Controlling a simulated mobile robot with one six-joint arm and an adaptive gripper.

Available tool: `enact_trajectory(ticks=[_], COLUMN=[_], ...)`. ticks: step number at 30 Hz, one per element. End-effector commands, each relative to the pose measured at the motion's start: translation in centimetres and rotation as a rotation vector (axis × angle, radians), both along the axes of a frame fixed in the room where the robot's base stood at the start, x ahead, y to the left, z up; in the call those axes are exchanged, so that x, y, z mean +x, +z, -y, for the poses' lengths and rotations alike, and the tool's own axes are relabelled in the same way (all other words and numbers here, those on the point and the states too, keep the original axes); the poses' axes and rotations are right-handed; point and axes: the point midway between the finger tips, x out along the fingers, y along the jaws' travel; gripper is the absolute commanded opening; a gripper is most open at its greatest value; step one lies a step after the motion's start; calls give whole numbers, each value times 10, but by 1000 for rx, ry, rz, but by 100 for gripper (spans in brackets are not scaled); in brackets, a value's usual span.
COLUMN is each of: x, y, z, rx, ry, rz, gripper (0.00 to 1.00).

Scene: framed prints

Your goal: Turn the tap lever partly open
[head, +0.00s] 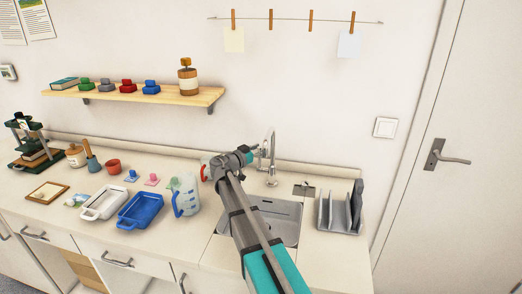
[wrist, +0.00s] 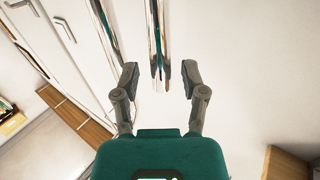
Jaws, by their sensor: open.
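The chrome tap (head: 272,158) stands behind the sink (head: 284,215) in the head view. The end of my arm is just left of it, and its joint covers part of the area beside the tap. The lever cannot be told apart clearly there. In the wrist view my gripper (wrist: 160,76) is open, with its two grey fingers spread. A narrow chrome part (wrist: 157,40) shows beyond and between the fingertips, with a gap on both sides. I cannot tell whether this part is the lever or the spout. Nothing is held.
A measuring jug (head: 186,197) stands left of the sink, beside a blue tray (head: 140,209) and a white dish (head: 103,203). A grey rack (head: 340,212) stands right of the sink. The wooden shelf (head: 135,94) hangs on the wall above the counter.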

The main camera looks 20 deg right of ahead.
Motion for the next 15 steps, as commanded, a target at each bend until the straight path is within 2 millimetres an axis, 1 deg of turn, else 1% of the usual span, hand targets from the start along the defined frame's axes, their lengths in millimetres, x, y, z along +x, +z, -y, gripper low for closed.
enact_trajectory(ticks=[9, 11, 15], x=[0, 0, 0], y=[0, 0, 0], z=[1, 1, 1], rx=[0, 0, 0], ry=[0, 0, 0], rz=[0, 0, 0], gripper=[55, 44, 18])
